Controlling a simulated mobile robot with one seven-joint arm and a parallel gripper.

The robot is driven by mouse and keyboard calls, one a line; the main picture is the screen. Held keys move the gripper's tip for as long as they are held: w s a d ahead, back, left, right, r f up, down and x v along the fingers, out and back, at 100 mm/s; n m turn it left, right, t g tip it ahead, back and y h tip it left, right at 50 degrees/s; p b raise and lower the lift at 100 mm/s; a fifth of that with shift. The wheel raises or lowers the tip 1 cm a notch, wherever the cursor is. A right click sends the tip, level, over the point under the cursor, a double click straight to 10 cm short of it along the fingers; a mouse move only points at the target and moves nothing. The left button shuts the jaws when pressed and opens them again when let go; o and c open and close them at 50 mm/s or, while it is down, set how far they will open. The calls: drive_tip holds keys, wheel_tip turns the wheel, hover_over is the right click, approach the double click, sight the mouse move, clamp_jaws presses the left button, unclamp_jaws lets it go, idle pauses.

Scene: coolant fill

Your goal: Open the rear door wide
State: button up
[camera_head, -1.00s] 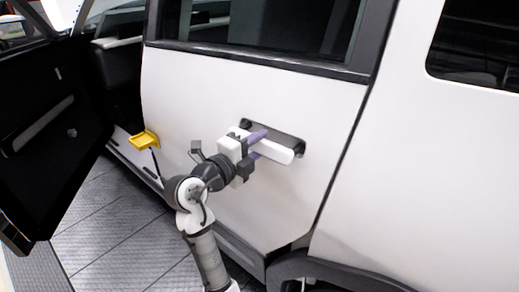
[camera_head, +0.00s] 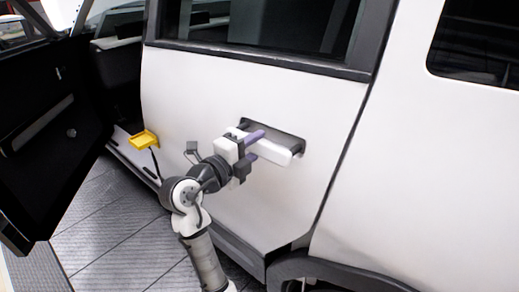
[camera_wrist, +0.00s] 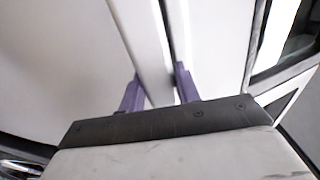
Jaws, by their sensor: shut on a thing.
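The white rear door (camera_head: 200,90) of the vehicle fills the middle of the head view, with a dark window above. Its white bar handle (camera_head: 277,153) sits in front of a dark recess at the door's right side. My gripper (camera_head: 256,145) has its two purple fingers on either side of the handle and is shut on it. In the wrist view the handle (camera_wrist: 148,45) runs between the purple fingers (camera_wrist: 160,92). The door looks shut, close to flush with the body panel at right.
The dark front door (camera_head: 50,130) stands open at the left. A yellow item (camera_head: 143,140) sits by the sill at the door's left edge. A dark wheel arch (camera_head: 330,272) is at lower right. Grey floor (camera_head: 100,230) is free at lower left.

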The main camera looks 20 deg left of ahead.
sight(252, 147)
drive_tip(key=shift+s+a+f, duration=0.1)
drive_tip(key=shift+s, duration=0.15)
drive_tip(key=shift+s+a+m+h+b, duration=0.2)
drive_tip(key=shift+s+a+b, duration=0.25)
drive_tip(key=shift+s, duration=0.3)
drive_tip(key=shift+s+a+m+h+b, duration=0.1)
drive_tip(key=shift+s+a+h+b, duration=0.2)
drive_tip(key=shift+s, duration=0.4)
drive_tip(key=shift+s+a+g+b, duration=0.2)
drive_tip(key=shift+s+g+b, duration=0.1)
drive_tip(key=shift+s, duration=0.2)
drive_tip(key=shift+m+g+h, duration=0.3)
drive_tip(key=shift+m+h, duration=0.2)
drive_tip(key=shift+h, duration=0.1)
drive_tip(key=shift+b+v, duration=0.85)
drive_tip(key=shift+v, duration=1.35)
drive_tip(key=shift+a, duration=0.15)
drive_tip(key=shift+m+g+h, duration=0.3)
drive_tip(key=shift+m+h, duration=0.1)
drive_tip(key=shift+h, duration=0.2)
drive_tip(key=shift+b+v, duration=0.8)
drive_tip(key=shift+v, duration=1.3)
